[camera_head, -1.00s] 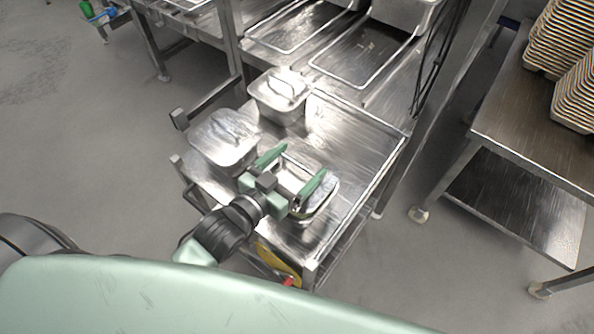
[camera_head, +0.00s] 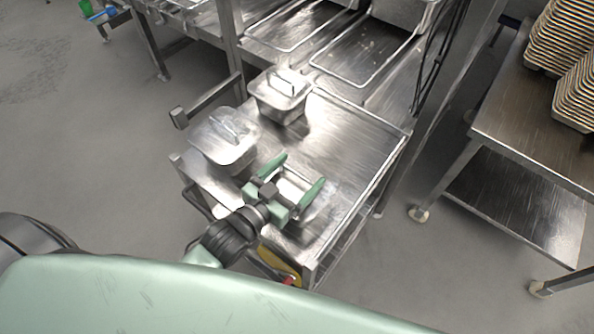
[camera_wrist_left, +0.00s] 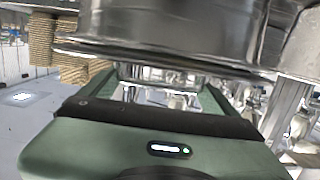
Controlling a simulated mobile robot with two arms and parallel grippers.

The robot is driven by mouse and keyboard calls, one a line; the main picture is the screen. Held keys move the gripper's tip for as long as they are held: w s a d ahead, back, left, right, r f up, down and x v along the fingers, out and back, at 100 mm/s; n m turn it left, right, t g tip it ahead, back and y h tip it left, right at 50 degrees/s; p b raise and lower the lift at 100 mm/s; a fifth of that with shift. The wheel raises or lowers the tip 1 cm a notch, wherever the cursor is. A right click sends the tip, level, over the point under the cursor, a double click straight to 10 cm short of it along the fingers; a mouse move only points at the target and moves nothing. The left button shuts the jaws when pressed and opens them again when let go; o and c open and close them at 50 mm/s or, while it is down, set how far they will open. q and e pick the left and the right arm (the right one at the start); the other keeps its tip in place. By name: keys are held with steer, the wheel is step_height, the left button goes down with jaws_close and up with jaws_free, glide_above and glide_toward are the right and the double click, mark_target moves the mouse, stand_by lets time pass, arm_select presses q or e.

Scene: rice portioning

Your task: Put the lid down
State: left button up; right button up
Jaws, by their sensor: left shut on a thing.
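My left gripper (camera_head: 303,169) is over the near part of the steel cart. Its green fingers are spread around a shiny metal piece, and it is shut on the lid (camera_head: 312,207), which shows partly below and beside the right finger. In the left wrist view a metal handle-like piece lies between the fingers, and a large shiny metal body (camera_wrist_left: 180,30) fills the top. I cannot tell whether the lid touches the surface below it. My right gripper is not in view.
Two lidded steel pans, a left one (camera_head: 222,150) and a back one (camera_head: 278,104), stand on the cart (camera_head: 345,135). The cart's right side is bare. A steel table (camera_head: 520,120) with stacked trays (camera_head: 563,45) stands at the right.

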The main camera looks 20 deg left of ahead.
arm_select(q)
steer(key=o, duration=1.3)
steer(key=shift+r, duration=0.1)
steer(key=shift+r, duration=0.25)
steer(key=v, duration=0.4)
steer(key=b+v, duration=0.1)
steer(key=v, duration=0.7)
steer(key=shift+r, duration=0.25)
